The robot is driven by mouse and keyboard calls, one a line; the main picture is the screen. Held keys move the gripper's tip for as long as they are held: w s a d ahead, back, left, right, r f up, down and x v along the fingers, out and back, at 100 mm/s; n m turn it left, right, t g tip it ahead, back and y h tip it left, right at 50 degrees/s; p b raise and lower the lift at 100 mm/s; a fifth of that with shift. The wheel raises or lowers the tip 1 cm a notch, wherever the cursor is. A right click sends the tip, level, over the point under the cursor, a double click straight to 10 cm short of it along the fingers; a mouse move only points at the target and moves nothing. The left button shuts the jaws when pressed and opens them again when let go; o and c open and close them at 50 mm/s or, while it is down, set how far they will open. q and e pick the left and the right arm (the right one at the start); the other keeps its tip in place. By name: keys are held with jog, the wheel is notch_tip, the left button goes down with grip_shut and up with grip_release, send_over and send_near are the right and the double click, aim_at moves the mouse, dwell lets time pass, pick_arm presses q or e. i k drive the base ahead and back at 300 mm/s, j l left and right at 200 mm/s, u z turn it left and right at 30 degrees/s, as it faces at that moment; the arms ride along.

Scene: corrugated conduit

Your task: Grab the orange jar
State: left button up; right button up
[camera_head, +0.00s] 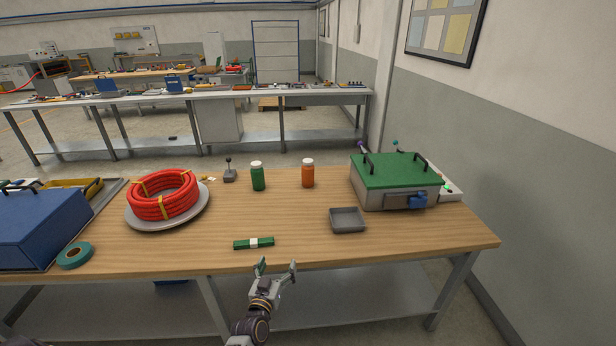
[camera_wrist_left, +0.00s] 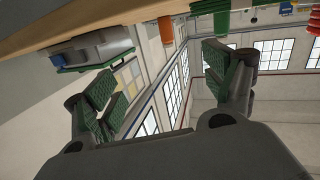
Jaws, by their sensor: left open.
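The orange jar (camera_head: 308,175) with a white lid stands upright on the wooden table, right of a green jar (camera_head: 258,178) with a white lid. In the left wrist view the orange jar (camera_wrist_left: 166,30) shows partly, beyond the spread fingers. My left gripper (camera_head: 277,265) is open and empty at the table's front edge, well short of the orange jar and a little left of it. Its green-padded fingers (camera_wrist_left: 162,82) frame the left wrist view, with nothing between them. My right gripper is not in view.
A green bar with a white band (camera_head: 254,243) lies near the front edge. A grey tray (camera_head: 347,220) and a green-lidded box (camera_head: 395,180) stand to the right. Red coiled conduit (camera_head: 162,195) lies on a plate (camera_head: 190,220) to the left.

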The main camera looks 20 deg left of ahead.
aim_at(307, 171)
jog(key=i+j, duration=0.15)
jog(key=i, duration=0.35)
jog(key=i+j, duration=0.1)
jog(key=i, duration=0.4)
jog(key=i+j, duration=0.15)
jog(key=i, duration=0.3)
